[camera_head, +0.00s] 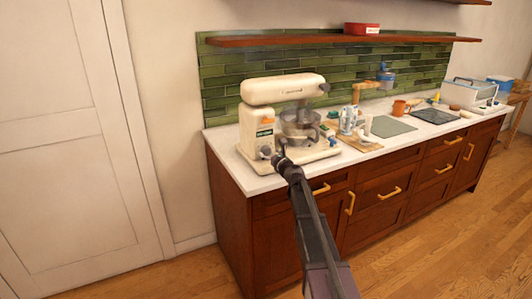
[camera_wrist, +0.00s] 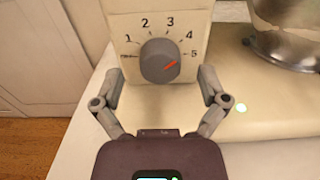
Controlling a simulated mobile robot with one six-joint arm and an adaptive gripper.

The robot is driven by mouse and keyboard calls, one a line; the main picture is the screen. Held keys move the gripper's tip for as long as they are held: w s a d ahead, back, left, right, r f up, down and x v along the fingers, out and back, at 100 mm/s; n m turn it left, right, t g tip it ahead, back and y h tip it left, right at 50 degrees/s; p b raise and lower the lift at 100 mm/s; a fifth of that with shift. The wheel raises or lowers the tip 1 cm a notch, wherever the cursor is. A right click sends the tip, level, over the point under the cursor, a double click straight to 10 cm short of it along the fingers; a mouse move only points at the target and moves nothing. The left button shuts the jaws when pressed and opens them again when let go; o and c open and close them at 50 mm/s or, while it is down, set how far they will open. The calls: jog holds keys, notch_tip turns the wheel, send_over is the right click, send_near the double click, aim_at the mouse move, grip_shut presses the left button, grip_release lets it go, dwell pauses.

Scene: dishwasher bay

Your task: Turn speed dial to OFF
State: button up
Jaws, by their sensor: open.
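A cream stand mixer (camera_head: 285,90) stands at the left end of the white counter. Its grey round speed dial (camera_wrist: 160,61) is on the cream face in the wrist view, with numbers 1 to 5 around it. No OFF label is readable. My gripper (camera_wrist: 160,88) is open, with one finger on each side of the dial and slightly below it. Both fingers look apart from the dial. In the head view my gripper (camera_head: 279,158) is at the mixer's front, where the dial is small.
The steel mixing bowl (camera_wrist: 292,38) is right of the dial. Right of the mixer, the counter (camera_head: 380,150) holds a wooden board with items, an orange mug (camera_head: 399,108) and dark mats. A shelf (camera_head: 330,40) runs above. Open floor lies in front of the cabinets.

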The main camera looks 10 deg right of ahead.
jog(key=shift+x, duration=0.95)
jog(key=c, duration=1.2)
jog(key=shift+o, duration=0.2)
jog(key=shift+a, duration=0.25)
jog(key=shift+d, duration=0.15)
